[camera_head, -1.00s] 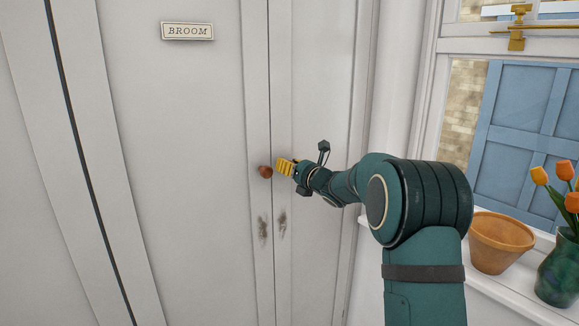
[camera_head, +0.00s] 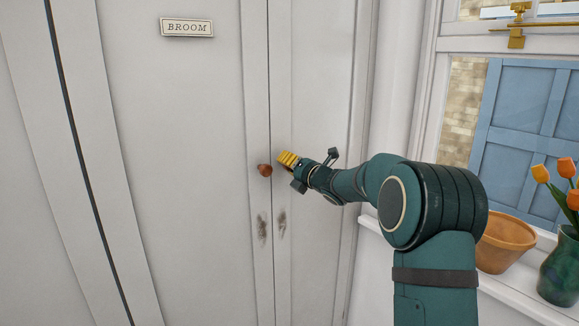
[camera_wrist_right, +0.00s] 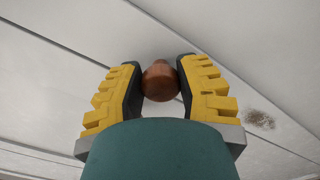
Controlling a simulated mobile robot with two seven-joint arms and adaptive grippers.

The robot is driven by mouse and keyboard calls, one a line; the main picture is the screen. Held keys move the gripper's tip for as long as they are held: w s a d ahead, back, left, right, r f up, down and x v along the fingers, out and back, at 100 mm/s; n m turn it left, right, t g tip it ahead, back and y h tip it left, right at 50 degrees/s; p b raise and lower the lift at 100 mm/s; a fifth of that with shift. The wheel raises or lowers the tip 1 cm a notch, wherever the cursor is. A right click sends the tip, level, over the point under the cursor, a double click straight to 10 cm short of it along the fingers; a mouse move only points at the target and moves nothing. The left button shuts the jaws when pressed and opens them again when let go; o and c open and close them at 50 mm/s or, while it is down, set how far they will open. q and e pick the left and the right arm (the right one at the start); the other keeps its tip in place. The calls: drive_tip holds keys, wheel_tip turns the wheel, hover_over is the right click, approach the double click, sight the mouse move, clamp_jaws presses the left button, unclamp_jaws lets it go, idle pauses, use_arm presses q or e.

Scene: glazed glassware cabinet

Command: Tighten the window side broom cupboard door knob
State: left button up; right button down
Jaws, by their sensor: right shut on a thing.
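The broom cupboard (camera_head: 187,120) has a pale double door with a "BROOM" label (camera_head: 187,27). A brown round knob (camera_head: 265,170) shows on the left door leaf, beside the middle seam. My right gripper (camera_head: 288,159) is at the right, window side leaf, with its yellow fingers shut on that leaf's knob, which they mostly hide in the head view. The right wrist view shows this brown knob (camera_wrist_right: 160,82) between the two dark fingertip pads. How tight it sits cannot be told. My left gripper is not in view.
A window with a blue shutter (camera_head: 530,140) is at the right. On its sill stand a terracotta pot (camera_head: 505,243) and a green vase (camera_head: 560,265) with orange tulips, close beside my right arm. Dark smudges (camera_head: 262,228) mark the doors below the knobs.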

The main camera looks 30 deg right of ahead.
drive_tip(key=m, duration=0.3)
drive_tip(key=shift+m, duration=0.4)
drive_tip(key=m+p, duration=0.1)
drive_tip(key=m, duration=0.3)
drive_tip(key=shift+d+f+m, duration=0.1)
drive_tip(key=shift+m, duration=0.2)
drive_tip(key=m+p, duration=0.2)
drive_tip(key=m, duration=0.2)
drive_tip(key=m+p, duration=0.2)
drive_tip(key=m, duration=0.3)
drive_tip(key=shift+f, duration=0.1)
drive_tip(key=m+p, duration=0.1)
drive_tip(key=m, duration=0.2)
drive_tip(key=shift+m+p, duration=0.3)
drive_tip(key=m+p, duration=0.1)
drive_tip(key=m, duration=0.1)
drive_tip(key=m+p, duration=0.1)
drive_tip(key=m, duration=0.1)
drive_tip(key=shift+a+m, duration=0.2)
drive_tip(key=shift+m, duration=0.1)
drive_tip(key=m+p, duration=0.2)
drive_tip(key=m, duration=0.2)
drive_tip(key=shift+a+m+p, duration=0.1)
drive_tip(key=shift+m+p, duration=0.75)
drive_tip(key=shift+m, duration=1.25)
